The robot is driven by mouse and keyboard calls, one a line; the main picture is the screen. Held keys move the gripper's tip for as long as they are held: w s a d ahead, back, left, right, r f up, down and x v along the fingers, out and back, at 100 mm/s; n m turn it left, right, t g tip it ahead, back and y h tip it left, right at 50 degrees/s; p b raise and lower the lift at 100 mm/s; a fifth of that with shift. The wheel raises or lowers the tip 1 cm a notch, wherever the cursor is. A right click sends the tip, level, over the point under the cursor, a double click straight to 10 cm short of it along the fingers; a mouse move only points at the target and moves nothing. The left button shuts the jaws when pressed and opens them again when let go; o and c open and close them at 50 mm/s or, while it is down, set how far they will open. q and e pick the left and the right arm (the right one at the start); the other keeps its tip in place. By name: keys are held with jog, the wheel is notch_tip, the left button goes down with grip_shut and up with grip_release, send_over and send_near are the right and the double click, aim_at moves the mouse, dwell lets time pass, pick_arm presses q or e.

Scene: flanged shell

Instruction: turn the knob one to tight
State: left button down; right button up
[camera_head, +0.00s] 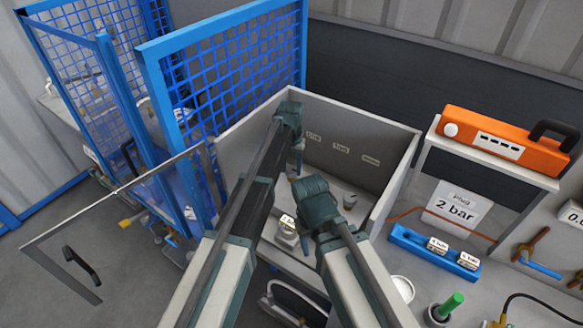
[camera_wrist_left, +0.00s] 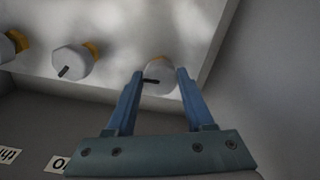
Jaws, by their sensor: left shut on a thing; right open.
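My left gripper (camera_wrist_left: 160,74) is shut on a pale round knob (camera_wrist_left: 162,87) with a yellow collar and a black pointer. The pointer points left in the left wrist view. Two similar knobs, the middle one (camera_wrist_left: 73,61) and a left one (camera_wrist_left: 8,46), stand in a row beside it. I cannot read which knob is one. In the head view my left gripper (camera_head: 298,145) is inside the grey open box, near its back wall; the knobs are hidden there. My right gripper (camera_head: 314,192) is lower in the box, its fingers mostly hidden.
The box (camera_head: 394,185) has several small labels (camera_head: 341,148) on its inner wall. A small labelled block (camera_head: 288,224) and a grey piece (camera_head: 349,200) stand inside. A clear door (camera_head: 110,215) hangs open at left. An orange case (camera_head: 500,140) and blue tray (camera_head: 435,252) are right.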

aim_at(291, 170)
pick_arm(q)
jog(key=shift+m, duration=0.3)
jog(key=shift+c, duration=1.4)
grip_release()
notch_tip(291, 170, up, 14)
jog(key=p, duration=1.4)
jog(key=shift+s+f, duration=0.1)
jog(key=shift+f, duration=0.05)
